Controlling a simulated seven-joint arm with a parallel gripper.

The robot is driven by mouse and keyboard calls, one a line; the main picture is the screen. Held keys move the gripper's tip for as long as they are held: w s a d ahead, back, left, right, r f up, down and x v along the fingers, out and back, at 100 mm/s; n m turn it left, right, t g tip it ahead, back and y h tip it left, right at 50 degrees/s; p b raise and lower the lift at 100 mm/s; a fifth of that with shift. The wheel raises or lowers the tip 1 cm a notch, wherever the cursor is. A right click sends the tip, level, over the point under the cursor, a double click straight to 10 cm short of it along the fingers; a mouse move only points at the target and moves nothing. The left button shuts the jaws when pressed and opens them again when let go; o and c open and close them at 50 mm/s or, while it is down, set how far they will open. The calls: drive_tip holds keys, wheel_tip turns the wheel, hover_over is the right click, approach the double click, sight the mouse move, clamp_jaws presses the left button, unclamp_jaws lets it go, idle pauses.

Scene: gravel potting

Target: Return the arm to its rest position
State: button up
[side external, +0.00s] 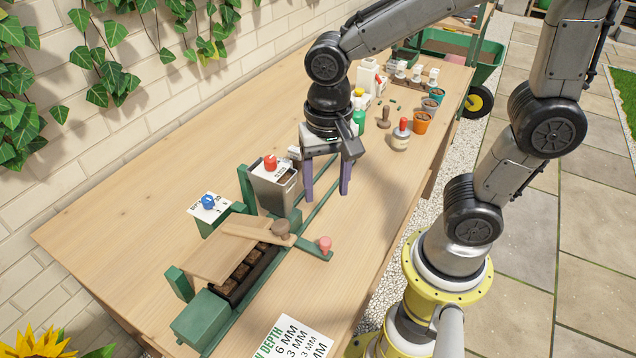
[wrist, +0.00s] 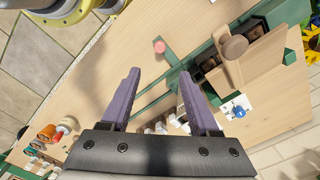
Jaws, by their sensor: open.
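My gripper (side external: 328,190) hangs from the arm above the wooden table, its two purple fingers apart with nothing between them. In the wrist view the open fingers (wrist: 158,98) point down toward the table and a green rail. The arm is bent over the table from its yellow base at the right. The gripper is to the right of a grey bin with a red knob (side external: 271,162). A green planter frame (side external: 205,318) with dark soil cells and a wooden board (side external: 215,256) stands in front and to the left.
A pink knob (side external: 325,244) sits on a green bar beside the planter. A red-capped jar (side external: 400,139), an orange pot (side external: 422,121) and several small pots stand behind the gripper. A printed card (side external: 290,340) lies at the front. The table's left part is bare.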

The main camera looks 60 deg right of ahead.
drive_tip(key=s+d+r+n+t, duration=0.5)
drive_tip(key=s+d+r+n, duration=0.1)
drive_tip(key=n, duration=0.3)
drive_tip(key=shift+s+r+t, duration=0.3)
drive_tip(key=shift+s+r, duration=0.05)
drive_tip(key=shift+r, duration=0.3)
drive_tip(key=shift+d, duration=0.1)
drive_tip(key=shift+c, duration=0.2)
idle(2.1)
